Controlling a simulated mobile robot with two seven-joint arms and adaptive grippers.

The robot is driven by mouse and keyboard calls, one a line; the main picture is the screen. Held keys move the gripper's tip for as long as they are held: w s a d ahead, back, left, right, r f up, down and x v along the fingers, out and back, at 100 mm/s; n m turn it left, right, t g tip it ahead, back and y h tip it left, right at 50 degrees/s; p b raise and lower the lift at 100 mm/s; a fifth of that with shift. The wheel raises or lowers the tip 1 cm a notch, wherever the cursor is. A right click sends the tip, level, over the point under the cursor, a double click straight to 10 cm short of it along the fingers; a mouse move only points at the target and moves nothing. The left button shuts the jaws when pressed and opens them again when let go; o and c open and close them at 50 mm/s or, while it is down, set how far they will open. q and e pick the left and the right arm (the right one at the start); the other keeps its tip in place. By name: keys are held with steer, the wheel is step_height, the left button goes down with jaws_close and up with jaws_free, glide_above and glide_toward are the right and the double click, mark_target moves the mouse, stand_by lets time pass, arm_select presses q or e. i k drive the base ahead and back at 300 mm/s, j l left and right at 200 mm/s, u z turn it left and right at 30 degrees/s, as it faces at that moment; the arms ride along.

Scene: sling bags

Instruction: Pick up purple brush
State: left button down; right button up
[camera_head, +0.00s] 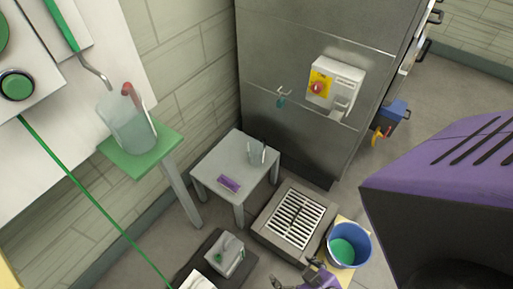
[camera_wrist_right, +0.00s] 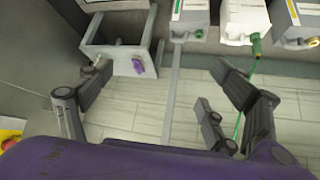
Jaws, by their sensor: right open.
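A small purple brush (camera_head: 229,184) lies flat on the front part of the low grey table (camera_head: 213,157) in the head view. My right gripper (camera_head: 296,279) shows only partly at the bottom edge of the head view, to the right of and nearer than the table, apart from the brush. In the right wrist view my right gripper (camera_wrist_right: 162,68) has its dark fingers spread wide with nothing between them. A purple item (camera_wrist_right: 138,66) shows at a grey box-like thing near the left fingertip; I cannot tell whether it is the brush. My left gripper is not in view.
A clear beaker (camera_head: 257,153) stands on the grey table. A floor drain (camera_head: 295,219) and a blue bucket (camera_head: 349,246) are to its right. A green stand (camera_head: 142,152) holds a clear jug (camera_head: 130,124). A steel cabinet (camera_head: 290,60) rises behind.

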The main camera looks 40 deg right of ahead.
mark_target(224, 181)
steer(key=z, duration=0.7)
steer(key=i+l+z, duration=0.1)
steer(key=z, duration=0.25)
steer(key=i+l+z, duration=0.1)
steer(key=z, duration=0.25)
steer(key=i+l+z, duration=0.15)
steer(key=z, duration=0.25)
